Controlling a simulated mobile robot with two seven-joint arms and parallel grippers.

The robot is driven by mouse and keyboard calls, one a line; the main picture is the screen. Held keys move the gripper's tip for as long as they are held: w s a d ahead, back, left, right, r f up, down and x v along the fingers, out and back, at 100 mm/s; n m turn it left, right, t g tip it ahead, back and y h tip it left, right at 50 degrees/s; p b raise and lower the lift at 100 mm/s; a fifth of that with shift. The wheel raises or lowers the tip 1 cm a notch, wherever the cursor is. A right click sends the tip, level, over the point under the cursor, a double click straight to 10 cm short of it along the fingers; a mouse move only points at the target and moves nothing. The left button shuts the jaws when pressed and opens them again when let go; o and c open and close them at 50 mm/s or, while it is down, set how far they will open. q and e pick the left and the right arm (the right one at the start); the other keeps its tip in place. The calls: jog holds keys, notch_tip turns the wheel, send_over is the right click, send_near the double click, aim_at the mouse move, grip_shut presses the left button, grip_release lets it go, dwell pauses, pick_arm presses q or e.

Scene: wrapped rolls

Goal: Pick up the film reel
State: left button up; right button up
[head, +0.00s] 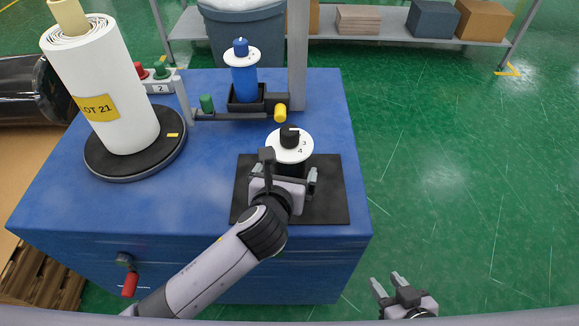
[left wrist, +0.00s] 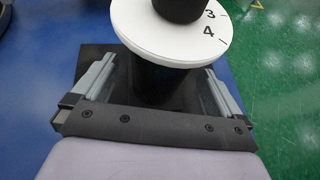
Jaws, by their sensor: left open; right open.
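A black reel (head: 290,170) with a white top disc marked 3 and 4 and a black knob stands upright on a dark mat (head: 330,205) at the right of the blue table. I take it to be the film reel. My left gripper (head: 284,174) is open at its near side. In the left wrist view the reel's dark body (left wrist: 160,82) lies between the two spread fingers, under the white disc (left wrist: 175,40); I cannot tell whether they touch it. A similar blue reel (head: 244,82) stands in a black holder behind. My right gripper (head: 392,288) is open and empty, right of the table.
A white roll (head: 105,85) marked LOT 21 stands on a black round plate at the table's left. A grey post (head: 298,60) and a bar with a yellow-ended knob (head: 280,113) stand behind the reel. A shelf with boxes is at the back. The green floor at right is clear.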

pick_arm(q)
jog(key=shift+x, duration=1.05)
jog(key=shift+r, duration=0.1)
jog(key=c, duration=1.5)
jog(key=shift+r, duration=0.1)
jog(key=shift+r, duration=0.6)
notch_tip(320, 180, up, 19)
jog(key=p, duration=0.3)
jog(key=shift+p, duration=0.4)
jog(key=shift+f, duration=0.15)
